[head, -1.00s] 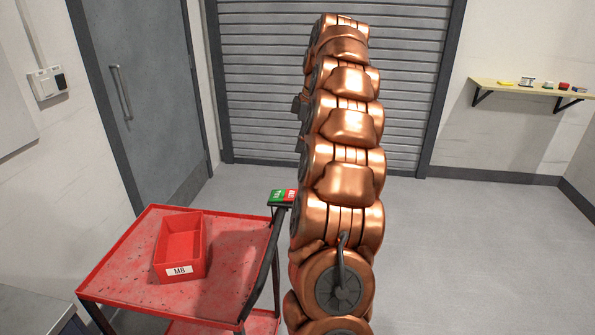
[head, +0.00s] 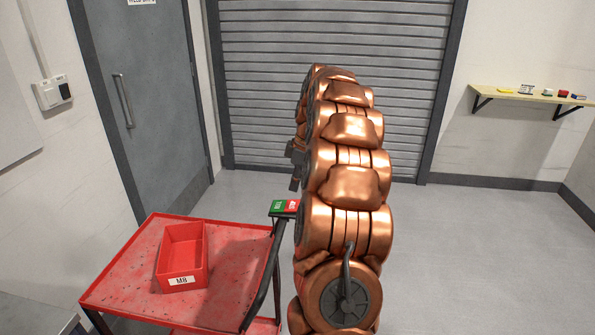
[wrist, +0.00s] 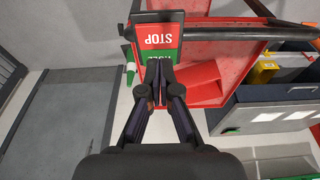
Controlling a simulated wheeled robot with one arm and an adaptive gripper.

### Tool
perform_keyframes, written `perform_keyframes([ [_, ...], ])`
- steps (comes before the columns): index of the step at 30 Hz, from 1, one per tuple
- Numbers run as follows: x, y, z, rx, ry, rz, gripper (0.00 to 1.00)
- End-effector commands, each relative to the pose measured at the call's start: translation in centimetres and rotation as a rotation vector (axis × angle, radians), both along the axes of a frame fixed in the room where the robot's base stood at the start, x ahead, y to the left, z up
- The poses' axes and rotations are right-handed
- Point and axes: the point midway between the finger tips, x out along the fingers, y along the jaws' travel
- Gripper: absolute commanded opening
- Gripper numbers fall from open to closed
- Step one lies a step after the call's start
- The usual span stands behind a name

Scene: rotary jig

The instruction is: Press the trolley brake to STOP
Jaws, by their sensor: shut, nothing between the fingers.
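The trolley brake is a dark-framed plate with a green half and a red half. In the head view the brake (head: 284,207) sits at the right back corner of the red trolley (head: 115,288). In the wrist view the red STOP half (wrist: 160,38) is upper and clear to see, its lettering upside down. The green half is lower and partly hidden by my fingers. My gripper (wrist: 160,76) is shut and empty, its fingertips over the green half in the picture. Contact with the brake cannot be told. In the head view my arm mostly hides the gripper.
A red bin labelled M8 (head: 182,256) stands on the trolley. The dark trolley handle (head: 264,280) runs along its right side. A wall shelf (head: 530,93) with small items is at the right. The floor right of my arm is clear.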

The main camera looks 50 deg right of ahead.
Motion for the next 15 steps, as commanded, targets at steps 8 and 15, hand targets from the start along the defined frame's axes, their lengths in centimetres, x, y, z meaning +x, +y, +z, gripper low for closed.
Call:
perform_keyframes([
  [8,-0.2,-0.1,-2.9,0.0,0.0,-0.002,0.0],
  [15,-0.2,-0.2,-4.6,-0.001,-0.002,0.0,0.0],
])
